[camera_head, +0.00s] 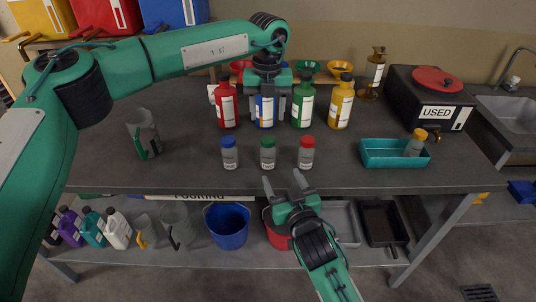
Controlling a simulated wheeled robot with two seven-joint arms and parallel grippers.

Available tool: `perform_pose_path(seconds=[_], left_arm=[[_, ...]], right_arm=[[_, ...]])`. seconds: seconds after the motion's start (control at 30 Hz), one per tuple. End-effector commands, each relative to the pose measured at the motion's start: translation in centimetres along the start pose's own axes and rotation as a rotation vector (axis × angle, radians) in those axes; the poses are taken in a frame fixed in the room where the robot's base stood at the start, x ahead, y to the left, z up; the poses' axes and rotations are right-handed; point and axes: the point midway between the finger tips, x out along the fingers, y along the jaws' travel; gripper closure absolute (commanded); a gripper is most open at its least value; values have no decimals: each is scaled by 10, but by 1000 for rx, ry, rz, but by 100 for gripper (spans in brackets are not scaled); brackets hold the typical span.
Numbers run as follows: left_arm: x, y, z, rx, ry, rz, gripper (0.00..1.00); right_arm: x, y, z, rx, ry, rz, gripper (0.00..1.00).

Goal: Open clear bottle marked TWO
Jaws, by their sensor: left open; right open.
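Three small clear bottles stand in a row near the table's front edge: one with a blue cap (230,153), one with a green cap (267,153) and one with a red cap (306,152). Each has a small label low on its front; the words are too small to read surely, so I cannot tell which says TWO. My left gripper (266,92) is open, pointing down at the top of a large blue bottle (264,112), whose top it hides. My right gripper (286,183) is open and empty, just in front of the table edge below the green-capped bottle.
Large red (227,105), green (303,104) and yellow (341,106) bottles flank the blue one. A clear pitcher (143,132) stands left. A teal tray (380,153) holds a yellow-capped bottle (416,143). A black box marked USED (428,97) stands right. The table's left middle is clear.

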Motion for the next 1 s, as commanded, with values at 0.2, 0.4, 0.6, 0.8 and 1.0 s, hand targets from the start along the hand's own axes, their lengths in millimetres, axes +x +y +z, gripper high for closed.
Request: perform_pose_path(seconds=[0.2,0.4,0.6,0.8,1.0], left_arm=[[1,-1,0,2,1,-3,47],[1,-1,-1,3,2,-4,47],[1,-1,-1,3,2,-4,47],[1,-1,-1,3,2,-4,47],[1,-1,-1,3,2,-4,47]], right_arm=[[36,0,-1,-1,1,0,33],[73,0,-1,-1,1,0,33],[106,0,0,-1,0,0,33],[125,0,0,-1,-1,0,33],[129,0,0,0,-1,0,33]])
